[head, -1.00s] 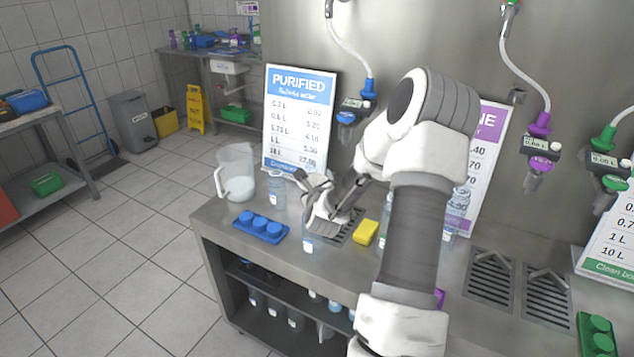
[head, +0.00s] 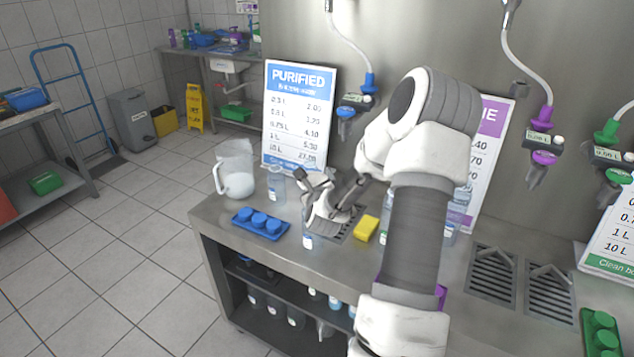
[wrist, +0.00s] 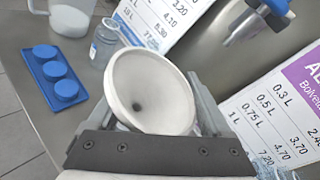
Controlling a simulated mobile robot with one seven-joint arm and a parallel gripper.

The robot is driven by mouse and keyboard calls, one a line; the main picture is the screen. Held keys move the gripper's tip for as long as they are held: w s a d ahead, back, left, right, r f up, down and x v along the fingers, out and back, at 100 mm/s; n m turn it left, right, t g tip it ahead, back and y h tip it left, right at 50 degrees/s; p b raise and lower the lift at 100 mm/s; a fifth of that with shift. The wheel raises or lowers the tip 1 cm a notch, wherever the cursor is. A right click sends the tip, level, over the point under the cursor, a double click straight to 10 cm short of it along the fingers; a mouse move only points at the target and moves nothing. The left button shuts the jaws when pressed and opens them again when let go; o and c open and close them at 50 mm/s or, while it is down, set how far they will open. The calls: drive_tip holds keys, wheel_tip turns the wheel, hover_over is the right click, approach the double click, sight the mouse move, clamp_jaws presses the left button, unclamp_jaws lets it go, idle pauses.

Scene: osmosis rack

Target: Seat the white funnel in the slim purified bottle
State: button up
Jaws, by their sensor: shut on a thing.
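The white funnel (wrist: 150,88) is in my gripper (head: 328,203). The wrist view looks into its wide mouth, which leans towards the camera. In the head view my gripper is low over the counter, left of the yellow sponge. A clear bottle (head: 308,240) with a pale label stands just below and in front of my gripper. Its top is hidden, so I cannot tell whether the funnel's spout touches it. Another clear bottle (head: 276,188) stands further back, and it also shows in the wrist view (wrist: 104,46). I cannot tell which bottle is the slim one.
A blue tray of caps (head: 260,225) lies left of my gripper, with a white pitcher (head: 235,170) behind. The purified price sign (head: 298,115) stands at the back. The yellow sponge (head: 365,229) and a drain grate are close on the right. A blue tap (head: 346,112) hangs above.

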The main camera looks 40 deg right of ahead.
drive_tip(key=shift+f, duration=0.15)
drive_tip(key=o, duration=1.2)
drive_tip(key=shift+o, duration=0.2)
drive_tip(key=shift+s, duration=0.1)
drive_tip(key=p+v, duration=1.4)
drive_tip(key=v, duration=0.3)
drive_tip(key=shift+s, duration=0.15)
